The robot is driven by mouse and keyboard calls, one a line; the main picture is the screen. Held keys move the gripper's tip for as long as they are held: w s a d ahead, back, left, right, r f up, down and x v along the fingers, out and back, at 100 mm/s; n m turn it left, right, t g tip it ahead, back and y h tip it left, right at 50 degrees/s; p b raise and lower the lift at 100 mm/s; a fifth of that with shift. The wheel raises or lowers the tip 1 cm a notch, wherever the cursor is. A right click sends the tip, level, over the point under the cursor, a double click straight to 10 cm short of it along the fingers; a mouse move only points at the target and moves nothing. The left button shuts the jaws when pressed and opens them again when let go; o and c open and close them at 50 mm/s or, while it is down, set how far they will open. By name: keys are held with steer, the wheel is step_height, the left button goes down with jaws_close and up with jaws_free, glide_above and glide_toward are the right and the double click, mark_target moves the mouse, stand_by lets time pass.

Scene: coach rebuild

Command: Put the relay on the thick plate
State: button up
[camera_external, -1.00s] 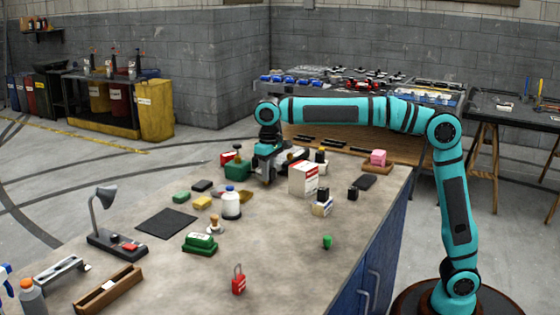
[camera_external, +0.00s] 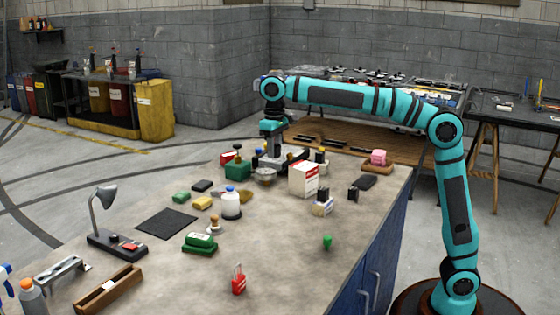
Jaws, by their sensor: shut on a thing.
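My gripper (camera_external: 271,146) points down above the far part of the workbench, over a cluster of small things. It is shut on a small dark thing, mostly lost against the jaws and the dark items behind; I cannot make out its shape. I cannot pick out the relay for certain elsewhere. A round grey metal dish (camera_external: 265,174) shows just below my gripper.
A red-and-white box (camera_external: 303,179) stands right of my gripper, and a green container (camera_external: 237,170) stands left. The bench's front middle (camera_external: 275,230) is mostly clear.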

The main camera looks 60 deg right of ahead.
steer(key=s+d+r, duration=0.1)
steer(key=s+d, duration=0.3)
steer(key=d, duration=0.6)
glide_above(365, 180)
steer(key=shift+n, duration=0.3)
step_height(365, 180, down, 12)
steer(key=shift+f, duration=2.2)
steer(key=shift+f, duration=0.15)
steer(key=o, duration=1)
steer(key=shift+c, duration=0.2)
